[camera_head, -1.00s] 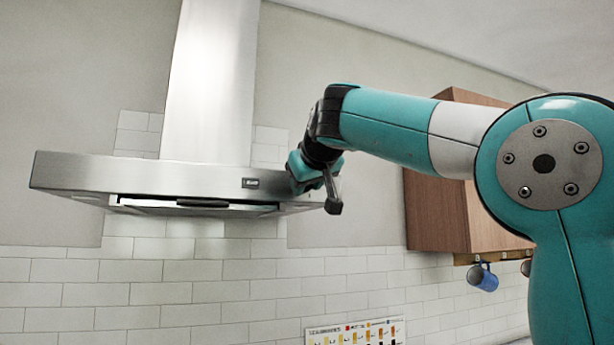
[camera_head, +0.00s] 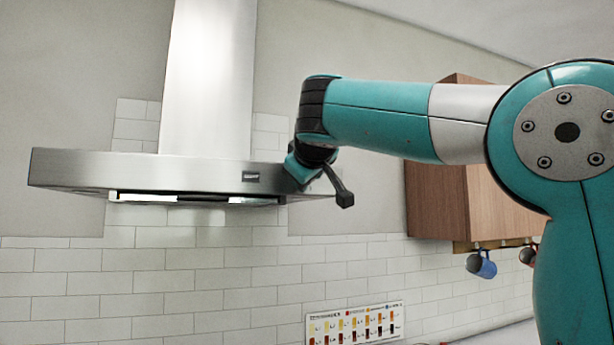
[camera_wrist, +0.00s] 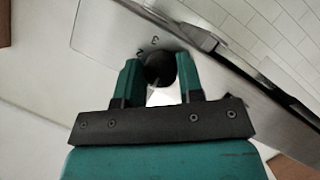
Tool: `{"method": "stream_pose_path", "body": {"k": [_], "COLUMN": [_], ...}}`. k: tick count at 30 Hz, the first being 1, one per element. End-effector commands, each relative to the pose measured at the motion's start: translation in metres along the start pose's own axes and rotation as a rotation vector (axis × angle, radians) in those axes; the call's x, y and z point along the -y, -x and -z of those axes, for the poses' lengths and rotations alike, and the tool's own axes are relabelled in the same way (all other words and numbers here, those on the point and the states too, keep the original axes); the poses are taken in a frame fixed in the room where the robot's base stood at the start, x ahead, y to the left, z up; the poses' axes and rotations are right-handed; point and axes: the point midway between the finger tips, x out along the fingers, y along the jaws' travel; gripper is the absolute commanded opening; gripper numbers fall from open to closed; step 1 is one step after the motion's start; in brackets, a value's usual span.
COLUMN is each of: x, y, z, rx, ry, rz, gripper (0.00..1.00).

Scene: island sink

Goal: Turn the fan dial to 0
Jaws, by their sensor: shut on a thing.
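The range hood (camera_head: 150,172) is a wide steel band with a tall chimney, on the wall at the left of the head view. The fan dial (camera_wrist: 160,68) is a dark round knob on the hood's steel face in the wrist view. The digits 3 and 2 show beside it; other marks are hidden. My gripper (camera_wrist: 161,80) has one teal finger on each side of the dial and is shut on it. In the head view my gripper (camera_head: 302,170) is at the right end of the hood's front, and the dial is hidden behind it.
A small dark panel (camera_head: 251,176) is on the hood's front, left of my gripper. A wooden cabinet (camera_head: 437,195) with a blue mug (camera_head: 481,264) hanging under it is at the right. A colour chart (camera_head: 354,324) is on the tiled wall below.

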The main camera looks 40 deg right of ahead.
Motion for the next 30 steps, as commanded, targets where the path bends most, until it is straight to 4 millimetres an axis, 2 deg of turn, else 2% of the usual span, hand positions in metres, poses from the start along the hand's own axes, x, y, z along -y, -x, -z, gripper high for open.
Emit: {"method": "stream_pose_path", "body": {"k": [4,5,7,8,16,20,23,30], "x": [0.000,0.000,0.000,0.000,0.000,0.001,0.002,0.002], "y": [0.000,0.000,0.000,0.000,0.001,0.011,0.029,0.088], "z": [0.001,0.001,0.000,0.000,0.000,0.001,0.000,0.002], "rx": [-0.002,-0.002,-0.002,-0.001,-0.001,-0.005,-0.007,-0.009], "ry": [0.002,0.002,0.001,0.001,0.000,0.001,-0.001,0.000], "rz": [0.001,0.001,0.001,0.001,0.001,0.001,0.003,0.007], "gripper": [0.11,0.41,0.57,0.59,0.59,0.59,0.59,0.59]}}
